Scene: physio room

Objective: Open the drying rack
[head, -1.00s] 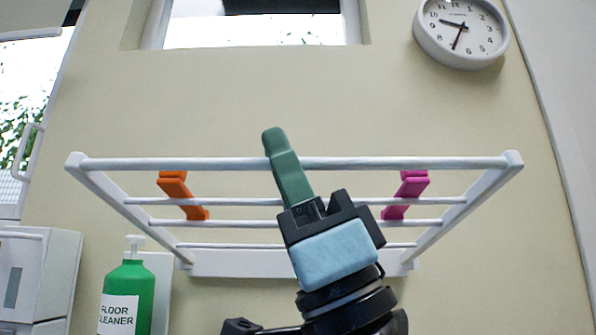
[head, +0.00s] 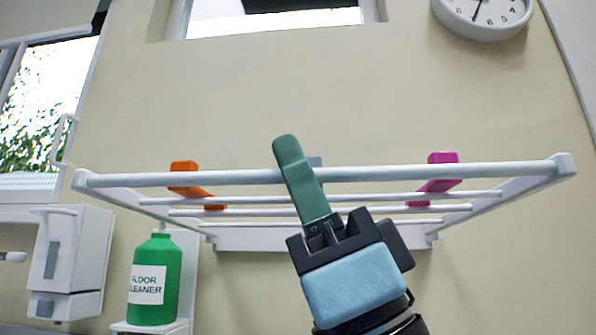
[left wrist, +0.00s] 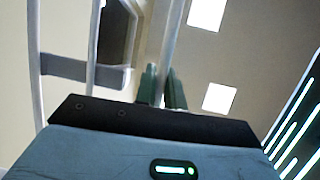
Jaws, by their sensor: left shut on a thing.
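The white drying rack (head: 220,179) is fixed to the wall and its frame stands out from it, seen nearly edge-on in the head view. Its front bar lies above its wall strip (head: 325,240) in the picture. My left gripper (head: 300,175), with green fingers, is shut on the front bar near its middle. In the left wrist view the fingers (left wrist: 162,88) stand on either side of a pale bar (left wrist: 172,35). An orange clip (head: 184,178) and a magenta clip (head: 442,170) sit on the rack. My right gripper is not in view.
A green floor cleaner bottle (head: 155,265) stands on a small white shelf (head: 150,327) at lower left. A white wall unit (head: 75,262) is farther left. A clock (head: 482,20) and a window (head: 275,25) are above. The wall between window and rack is bare.

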